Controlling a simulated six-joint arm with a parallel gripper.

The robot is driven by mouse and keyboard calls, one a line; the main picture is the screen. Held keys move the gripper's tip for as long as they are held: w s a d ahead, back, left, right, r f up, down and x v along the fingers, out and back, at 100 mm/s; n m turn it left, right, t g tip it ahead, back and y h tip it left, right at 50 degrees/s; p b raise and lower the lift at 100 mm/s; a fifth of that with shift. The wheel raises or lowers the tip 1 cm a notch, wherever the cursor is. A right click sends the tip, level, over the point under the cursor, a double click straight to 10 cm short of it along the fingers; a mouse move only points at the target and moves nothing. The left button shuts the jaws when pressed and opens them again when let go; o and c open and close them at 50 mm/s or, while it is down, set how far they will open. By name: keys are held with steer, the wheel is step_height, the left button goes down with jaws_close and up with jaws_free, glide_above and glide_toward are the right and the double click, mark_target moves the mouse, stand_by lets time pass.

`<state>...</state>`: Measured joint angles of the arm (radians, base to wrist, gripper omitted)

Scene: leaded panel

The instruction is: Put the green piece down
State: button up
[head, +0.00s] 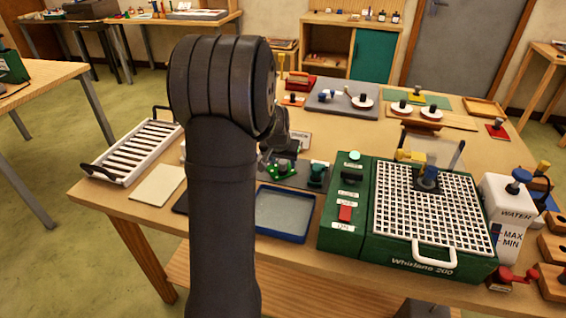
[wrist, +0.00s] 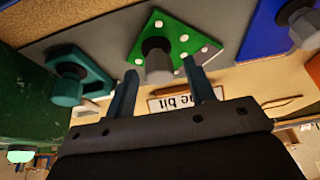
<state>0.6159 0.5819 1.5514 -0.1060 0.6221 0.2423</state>
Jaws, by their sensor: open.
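The green piece (wrist: 181,29) is a flat plate with white dots and a dark upright knob (wrist: 157,58). It lies on a grey mat (wrist: 105,32) in the wrist view. In the head view the green piece (head: 283,169) shows just right of my arm, partly covered. My gripper (wrist: 160,67) is open, with its fingertips on either side of the knob's end in the picture; I cannot tell whether they touch it. In the head view my gripper (head: 268,153) is mostly hidden behind my own arm.
A teal piece (wrist: 67,88) with a knob lies beside the green one, and a blue piece (wrist: 258,40) on the other side. A label (wrist: 180,101) stands close by. The green grinder (head: 345,238) and a blue-rimmed tray (head: 284,238) are nearer the front.

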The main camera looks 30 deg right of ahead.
steer(key=v, duration=1.1)
steer(key=shift+r, duration=0.15)
steer(key=x, duration=1.2)
steer(key=shift+f, duration=0.3)
step_height(320, 180, up, 3)
steer(key=shift+s+f, duration=0.1)
steer(key=shift+f, duration=0.15)
steer(key=shift+r, duration=0.4)
